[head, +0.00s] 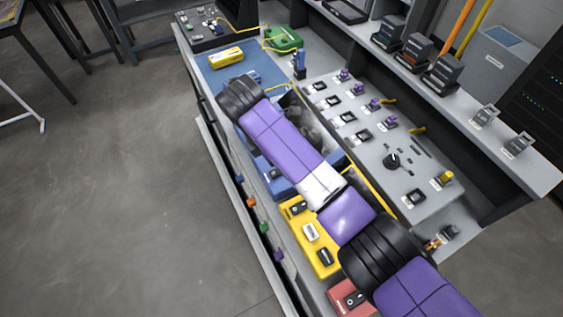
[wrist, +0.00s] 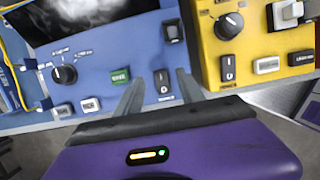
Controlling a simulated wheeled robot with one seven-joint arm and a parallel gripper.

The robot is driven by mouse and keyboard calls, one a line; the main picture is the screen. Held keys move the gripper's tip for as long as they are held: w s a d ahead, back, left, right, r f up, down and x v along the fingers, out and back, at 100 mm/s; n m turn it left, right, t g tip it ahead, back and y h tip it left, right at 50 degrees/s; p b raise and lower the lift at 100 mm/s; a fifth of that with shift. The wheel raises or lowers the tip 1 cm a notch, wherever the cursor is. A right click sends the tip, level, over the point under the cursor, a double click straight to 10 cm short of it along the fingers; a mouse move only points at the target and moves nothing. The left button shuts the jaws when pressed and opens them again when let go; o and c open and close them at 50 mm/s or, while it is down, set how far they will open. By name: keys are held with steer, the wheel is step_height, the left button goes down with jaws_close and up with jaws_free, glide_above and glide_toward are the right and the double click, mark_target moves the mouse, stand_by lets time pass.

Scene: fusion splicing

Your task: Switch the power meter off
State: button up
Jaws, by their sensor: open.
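In the wrist view, a blue instrument panel (wrist: 100,80) has a screen, a black selector knob (wrist: 65,74), a green button (wrist: 120,76) and a black rocker switch (wrist: 162,80). A yellow instrument panel (wrist: 250,48) stands to its right, with its own rocker switch (wrist: 228,68) and knob (wrist: 228,27). I cannot read which instrument is the power meter. My gripper (wrist: 160,78) is open and empty, its fingers on either side of the blue panel's rocker switch. I cannot tell whether they touch it. In the head view my arm covers much of the blue instrument (head: 279,185) and hides my gripper.
The yellow unit (head: 325,268) and a red unit (head: 343,294) lie along the bench's near edge. A sloping grey panel (head: 375,145) with several switches is behind. A blue mat (head: 215,75) holds a yellow device (head: 226,55). The floor at left is clear.

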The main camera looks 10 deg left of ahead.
steer(key=shift+v, duration=2.3)
